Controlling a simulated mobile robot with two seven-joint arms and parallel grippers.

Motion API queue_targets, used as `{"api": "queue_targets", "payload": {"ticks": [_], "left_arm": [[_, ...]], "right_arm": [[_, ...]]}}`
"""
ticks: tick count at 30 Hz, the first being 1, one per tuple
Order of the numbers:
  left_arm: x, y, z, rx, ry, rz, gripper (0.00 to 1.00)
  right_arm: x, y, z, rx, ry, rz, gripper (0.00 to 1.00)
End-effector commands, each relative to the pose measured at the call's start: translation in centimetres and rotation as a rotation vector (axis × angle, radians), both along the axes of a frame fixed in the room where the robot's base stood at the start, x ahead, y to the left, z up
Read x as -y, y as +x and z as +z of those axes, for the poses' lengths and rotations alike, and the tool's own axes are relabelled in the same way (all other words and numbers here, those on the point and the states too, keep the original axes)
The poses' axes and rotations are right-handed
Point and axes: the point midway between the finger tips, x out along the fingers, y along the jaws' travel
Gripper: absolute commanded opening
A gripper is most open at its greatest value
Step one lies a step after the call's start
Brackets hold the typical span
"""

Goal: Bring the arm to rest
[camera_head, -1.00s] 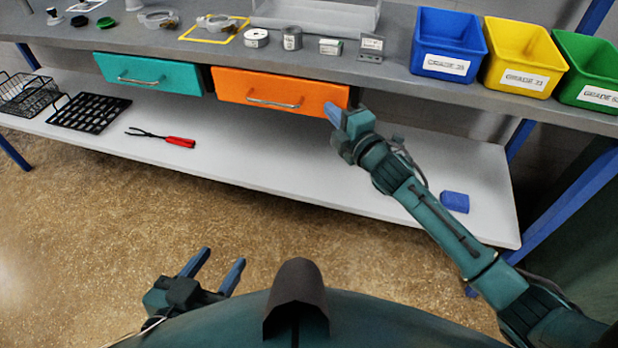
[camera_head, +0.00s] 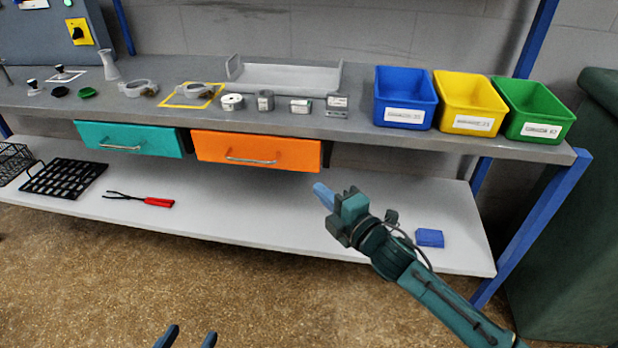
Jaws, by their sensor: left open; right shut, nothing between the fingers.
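My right gripper (camera_head: 324,194) is shut and empty, with blue fingers pointing up and left. It is in front of the lower shelf, below and to the right of the orange drawer (camera_head: 258,150), apart from it. My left gripper (camera_head: 188,337) is open and empty at the bottom edge, over the floor. Only its two blue fingertips show; the rest of it is out of view.
A teal drawer (camera_head: 130,139) hangs beneath. Red-handled tongs (camera_head: 158,202), a black grid (camera_head: 62,178) and a blue block (camera_head: 430,238) lie on the lower shelf (camera_head: 225,215).

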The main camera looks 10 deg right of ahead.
Motion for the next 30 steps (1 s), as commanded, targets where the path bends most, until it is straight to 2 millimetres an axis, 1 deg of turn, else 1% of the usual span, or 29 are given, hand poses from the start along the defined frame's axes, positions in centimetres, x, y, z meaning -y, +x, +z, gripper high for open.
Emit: {"api": "queue_targets", "payload": {"ticks": [1,4,7,13,14,16,17,20,21,24,27,30], "left_arm": [[0.0,0.0,0.3,0.002,-0.005,0.004,0.49],[-0.1,0.0,0.4,0.004,-0.01,0.007,0.49],[-0.1,0.0,0.5,0.004,-0.012,0.009,0.49],[-0.2,0.0,0.4,0.003,-0.01,0.01,0.49],[-0.2,0.0,0.4,0.002,-0.009,0.01,0.49],[-0.2,0.0,0.4,0.002,-0.009,0.009,0.49],[-0.2,0.0,0.4,0.002,-0.008,0.009,0.49],[-0.2,0.0,0.4,0.002,-0.008,0.008,0.49],[-0.2,0.0,0.4,0.001,-0.008,0.008,0.49],[-0.2,0.0,0.4,0.002,-0.007,0.007,0.49],[-0.2,0.0,0.4,0.002,-0.007,0.006,0.49],[-0.2,0.0,0.4,0.002,-0.007,0.006,0.49]], "right_arm": [[0.4,-0.9,0.0,-0.002,-0.001,0.002,0.0],[1.0,-2.2,0.0,-0.001,0.0,0.001,0.0],[1.4,-2.9,0.0,0.0,0.001,0.002,0.0],[1.5,-3.4,-0.1,-0.005,0.011,0.002,0.0],[1.4,-3.7,-0.2,-0.015,0.024,0.002,0.0],[1.1,-4.8,-0.8,-0.059,0.088,0.0,0.0],[0.9,-5.6,-1.1,-0.087,0.132,-0.003,0.0],[0.4,-9.1,-2.3,-0.227,0.343,-0.026,0.0],[0.3,-10.8,-2.7,-0.295,0.449,-0.043,0.0],[0.6,-14.8,-3.3,-0.451,0.706,-0.099,0.0],[1.1,-17.7,-3.5,-0.563,0.902,-0.154,0.0],[1.7,-19.9,-3.5,-0.645,1.052,-0.205,0.0]]}}
